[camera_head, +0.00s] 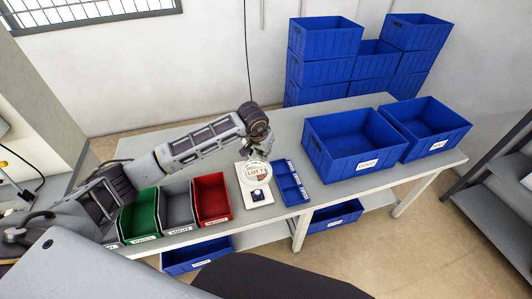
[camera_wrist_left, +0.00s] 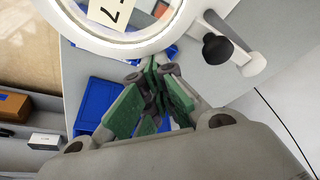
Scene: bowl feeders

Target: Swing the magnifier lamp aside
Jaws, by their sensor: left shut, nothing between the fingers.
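The magnifier lamp's white ring (camera_head: 241,172) hangs over a pale board on the table in the head view, with a "LOT 7" card showing through its lens. In the left wrist view the white ring (camera_wrist_left: 160,43) fills the top, with its bracket and a black knob (camera_wrist_left: 217,49) at the right. My left gripper (camera_head: 262,152) is at the far side of the ring in the head view. In the wrist view its green-padded fingers (camera_wrist_left: 152,66) are shut and empty, tips close to the ring's rim; whether they touch it I cannot tell. My right gripper is not in view.
Green (camera_head: 139,216), grey (camera_head: 177,206) and red (camera_head: 212,196) bins stand left of the board. A shallow blue tray (camera_head: 291,184) lies right of it. Large blue crates (camera_head: 350,143) stand on the table's right part. More blue crates are stacked behind the table.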

